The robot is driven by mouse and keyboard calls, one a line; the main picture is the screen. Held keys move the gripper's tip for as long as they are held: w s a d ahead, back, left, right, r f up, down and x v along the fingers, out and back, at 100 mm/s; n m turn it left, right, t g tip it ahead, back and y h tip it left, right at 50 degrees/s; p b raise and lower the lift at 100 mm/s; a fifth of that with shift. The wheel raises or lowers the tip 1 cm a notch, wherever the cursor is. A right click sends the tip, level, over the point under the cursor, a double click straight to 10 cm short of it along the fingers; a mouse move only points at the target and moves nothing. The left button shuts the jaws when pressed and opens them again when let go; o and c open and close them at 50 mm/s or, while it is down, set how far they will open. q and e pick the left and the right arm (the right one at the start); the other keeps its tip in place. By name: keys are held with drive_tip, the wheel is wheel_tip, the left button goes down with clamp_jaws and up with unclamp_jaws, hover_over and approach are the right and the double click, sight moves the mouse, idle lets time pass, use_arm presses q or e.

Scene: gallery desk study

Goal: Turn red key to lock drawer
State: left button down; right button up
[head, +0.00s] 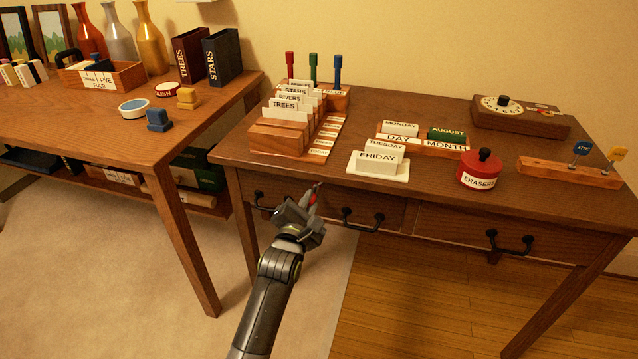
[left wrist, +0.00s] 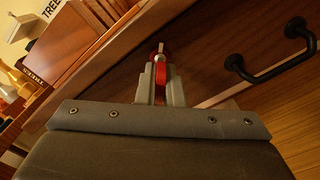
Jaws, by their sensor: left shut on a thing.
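My left gripper (head: 314,193) is shut on a small red key (head: 312,199) in front of the desk's left drawer (head: 387,208). In the left wrist view, the red key (left wrist: 161,78) sits between the two grey fingers, its pale metal tip pointing away towards the drawer front. I cannot tell whether the tip is inside a lock; the lock itself is not clearly visible. The left drawer looks closed, and its black handle (head: 361,219) is just right of the gripper. My right gripper is not in view.
The desk holds a card box (head: 280,136), a calendar stand (head: 423,146), a FRIDAY card block (head: 378,162) and a red eraser pot (head: 480,168). A right drawer (head: 450,228) has its own black handle (head: 510,243). A second table (head: 110,123) stands at left.

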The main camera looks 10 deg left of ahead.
use_arm(q)
drive_tip(key=shift+r, duration=0.2)
drive_tip(key=shift+n, duration=1.5)
drive_tip(key=shift+n, duration=1.5)
drive_tip(key=c, duration=1)
unclamp_jaws()
drive_tip(key=shift+f, duration=0.2)
